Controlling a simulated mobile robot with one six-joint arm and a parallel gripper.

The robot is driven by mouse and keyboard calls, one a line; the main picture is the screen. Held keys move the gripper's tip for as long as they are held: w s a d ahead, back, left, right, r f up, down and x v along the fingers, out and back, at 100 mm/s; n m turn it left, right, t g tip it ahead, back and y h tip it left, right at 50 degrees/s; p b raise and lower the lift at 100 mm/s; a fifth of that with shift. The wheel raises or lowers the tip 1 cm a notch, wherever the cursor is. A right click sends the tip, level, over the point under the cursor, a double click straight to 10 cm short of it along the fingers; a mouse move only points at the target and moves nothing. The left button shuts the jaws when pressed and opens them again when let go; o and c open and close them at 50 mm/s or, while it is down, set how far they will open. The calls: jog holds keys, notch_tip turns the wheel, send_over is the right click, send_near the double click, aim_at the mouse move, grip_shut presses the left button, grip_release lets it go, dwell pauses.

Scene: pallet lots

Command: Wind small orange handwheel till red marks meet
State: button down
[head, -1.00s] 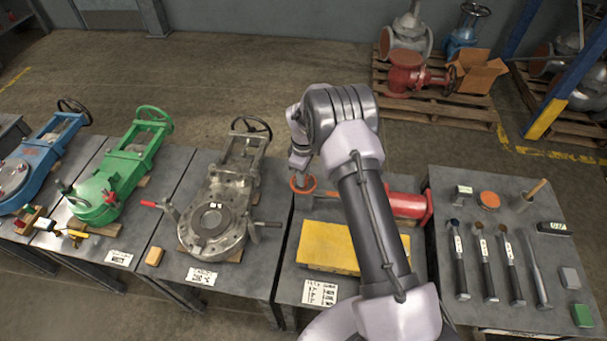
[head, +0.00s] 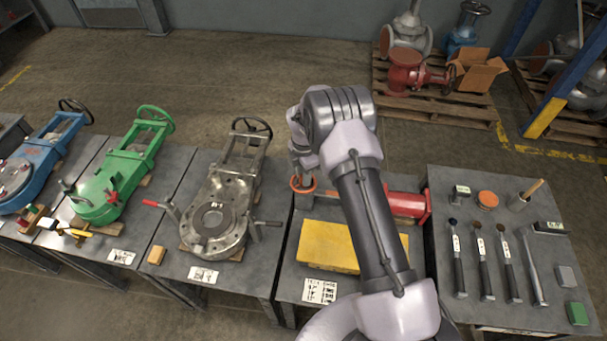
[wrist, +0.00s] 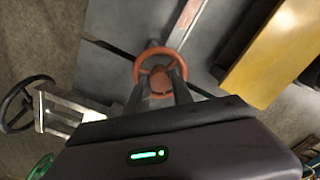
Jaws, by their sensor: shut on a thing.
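The small orange handwheel (head: 302,184) stands at the back left of the table with the red valve (head: 405,204). It also shows in the wrist view (wrist: 160,64), with its rim and hub beyond my fingers. My gripper (wrist: 160,84) is shut on the handwheel, its two fingers reaching to the hub area. In the head view my wrist comes down over the wheel from behind and hides part of it. Red marks cannot be made out in either view.
A yellow block (head: 328,246) lies in front of the handwheel. A grey valve (head: 215,220) with a black handwheel (head: 252,129) is on the table to the left.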

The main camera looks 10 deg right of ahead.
jog(key=n, duration=0.5)
jog(key=shift+n+p, duration=0.45)
jog(key=shift+n, duration=1.85)
jog(key=c, duration=1.1)
grip_release()
notch_tip(320, 180, up, 18)
jog(key=p, duration=0.9)
jog(key=shift+f, duration=0.25)
